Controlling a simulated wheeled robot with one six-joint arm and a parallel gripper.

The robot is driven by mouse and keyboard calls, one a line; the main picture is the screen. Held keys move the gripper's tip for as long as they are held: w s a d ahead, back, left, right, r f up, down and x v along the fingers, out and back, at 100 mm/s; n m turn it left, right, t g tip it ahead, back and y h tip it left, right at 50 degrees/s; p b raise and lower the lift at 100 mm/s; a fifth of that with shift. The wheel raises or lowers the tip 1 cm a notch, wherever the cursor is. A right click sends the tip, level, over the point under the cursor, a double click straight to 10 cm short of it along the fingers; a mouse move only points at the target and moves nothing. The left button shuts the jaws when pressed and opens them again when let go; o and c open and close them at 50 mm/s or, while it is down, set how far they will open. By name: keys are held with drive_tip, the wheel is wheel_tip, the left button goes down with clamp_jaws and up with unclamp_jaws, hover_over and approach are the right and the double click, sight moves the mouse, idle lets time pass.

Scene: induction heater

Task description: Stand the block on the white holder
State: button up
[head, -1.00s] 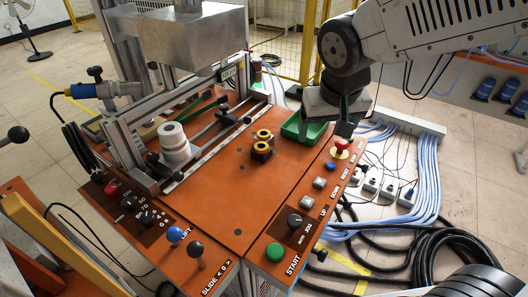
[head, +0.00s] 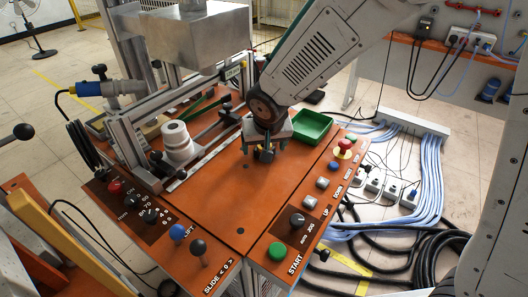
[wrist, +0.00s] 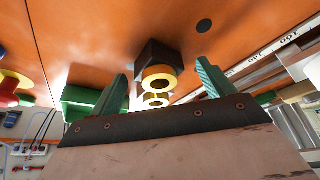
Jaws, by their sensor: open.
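The dark block with two gold rings shows in the wrist view (wrist: 153,55), standing on the orange table top (head: 215,190). My gripper is at the block's place in the head view (head: 265,152), where it hides most of the block. In the wrist view my gripper (wrist: 162,88) is open, with one green finger on each side of the block and gaps between. Nothing is held. The white holder (head: 177,142), a stepped round piece, stands left of my gripper by the metal rail; its top is free.
A green tray (head: 312,127) lies right of my gripper. A metal frame with slide rails (head: 205,140) stands behind and beside the holder. Knobs, buttons and a red emergency stop (head: 346,144) line the near and right edges. The middle of the table is clear.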

drive_tip(key=shift+w+f, duration=0.15)
drive_tip(key=shift+f, duration=0.2)
drive_tip(key=shift+r, duration=0.1)
drive_tip(key=c, duration=1.5)
drive_tip(key=shift+o, duration=0.2)
